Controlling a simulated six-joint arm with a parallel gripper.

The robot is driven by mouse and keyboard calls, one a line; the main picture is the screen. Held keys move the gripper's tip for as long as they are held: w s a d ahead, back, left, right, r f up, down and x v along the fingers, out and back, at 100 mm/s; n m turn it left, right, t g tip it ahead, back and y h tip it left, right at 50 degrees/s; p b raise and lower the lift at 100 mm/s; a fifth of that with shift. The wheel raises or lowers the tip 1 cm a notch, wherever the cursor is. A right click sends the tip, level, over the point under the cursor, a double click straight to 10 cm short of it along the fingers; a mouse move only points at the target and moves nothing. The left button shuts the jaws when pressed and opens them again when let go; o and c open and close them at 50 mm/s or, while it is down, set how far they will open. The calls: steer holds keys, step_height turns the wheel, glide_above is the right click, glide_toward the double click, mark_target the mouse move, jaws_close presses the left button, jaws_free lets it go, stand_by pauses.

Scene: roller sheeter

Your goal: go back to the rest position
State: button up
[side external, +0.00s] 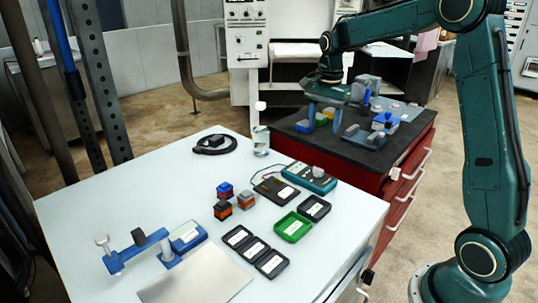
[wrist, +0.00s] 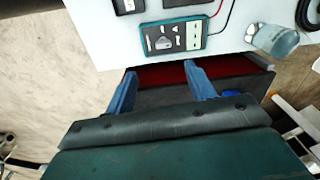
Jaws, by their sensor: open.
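My gripper (wrist: 162,90) shows in the wrist view with its two blue fingers spread apart and nothing between them. In the side external view my gripper (side external: 325,118) hangs over the black top of the red drawer cabinet (side external: 408,160), at the back right. Its fingers point down among small items there, and I cannot tell whether they touch any. In the wrist view the edge of the white table and a teal meter (wrist: 172,37) lie beyond the fingertips.
The white table (side external: 100,205) holds a teal meter (side external: 308,177), a green tray (side external: 293,227), several black trays, small stacked blocks (side external: 222,210) and a blue clamp-like device (side external: 140,248). A glass jar (side external: 261,140) stands at its back corner.

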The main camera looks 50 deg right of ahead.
steer(key=s+a+r+n+t, duration=0.1)
steer(key=s+a+r+n, duration=0.4)
steer(key=s+a+r, duration=0.15)
steer(key=s+a+n+t, duration=0.1)
steer(key=s+a+n, duration=0.2)
steer(key=s, duration=0.3)
steer(key=s+a+f+n+t, duration=0.1)
steer(key=s+a+n, duration=0.2)
steer(key=s+n, duration=0.2)
steer(key=s+a+n+t, duration=0.2)
steer(key=s+a+n, duration=0.2)
steer(key=s, duration=0.4)
steer(key=shift+f, duration=0.15)
